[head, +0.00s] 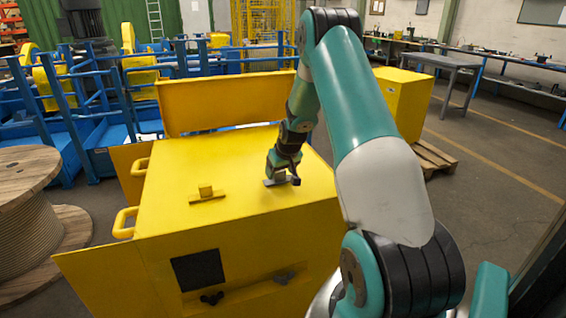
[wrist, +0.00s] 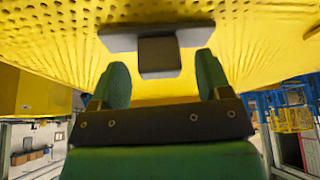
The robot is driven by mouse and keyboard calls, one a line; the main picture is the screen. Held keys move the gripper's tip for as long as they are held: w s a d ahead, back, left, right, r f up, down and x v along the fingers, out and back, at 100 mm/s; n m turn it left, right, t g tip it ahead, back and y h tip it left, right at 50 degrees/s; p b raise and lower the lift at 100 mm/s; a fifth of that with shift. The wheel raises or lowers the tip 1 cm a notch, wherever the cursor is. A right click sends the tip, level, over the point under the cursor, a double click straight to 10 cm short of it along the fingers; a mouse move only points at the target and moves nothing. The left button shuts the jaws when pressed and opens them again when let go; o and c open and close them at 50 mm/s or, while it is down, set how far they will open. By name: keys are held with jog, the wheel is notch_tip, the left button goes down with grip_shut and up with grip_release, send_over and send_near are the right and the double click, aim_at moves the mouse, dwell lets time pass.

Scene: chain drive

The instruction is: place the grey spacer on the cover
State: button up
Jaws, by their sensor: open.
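The grey spacer (head: 269,183) is a flat plate with a darker block on it. It appears to rest on the yellow cover (head: 240,165), right of the cover's middle. In the wrist view the spacer (wrist: 160,58) lies just ahead of my fingertips, with its block between their lines. My gripper (head: 283,174) points down just over the spacer and hides part of it in the head view. In the wrist view my gripper (wrist: 163,72) has its two green fingers apart, with a gap on each side of the block.
A raised yellow panel (head: 225,103) stands behind the cover. Yellow handles (head: 126,222) stick out at left. A cable drum (head: 28,205) stands at far left.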

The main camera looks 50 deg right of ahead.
jog(key=b+v, duration=0.2)
jog(key=v, duration=0.8)
jog(key=a+r+n+y, duration=0.2)
jog(key=a+r, duration=0.1)
jog(key=a, duration=0.8)
jog(key=a+r+n+y, duration=0.15)
jog(key=a+r, duration=0.25)
jog(key=a, duration=0.7)
jog(key=s+a+r+n+g+y, duration=0.1)
jog(key=s+a+n, duration=0.3)
jog(key=s+a, duration=0.7)
jog(key=s+a+r+n+g+y, duration=0.1)
jog(key=s+a+r+n+g, duration=0.1)
jog(key=s+a, duration=0.9)
jog(key=shift+s+r+n+g, duration=0.25)
jog(key=shift+s+n+g, duration=0.5)
jog(key=shift+n, duration=0.2)
jog(key=shift+w+a+y, duration=0.1)
jog(key=shift+y, duration=0.15)
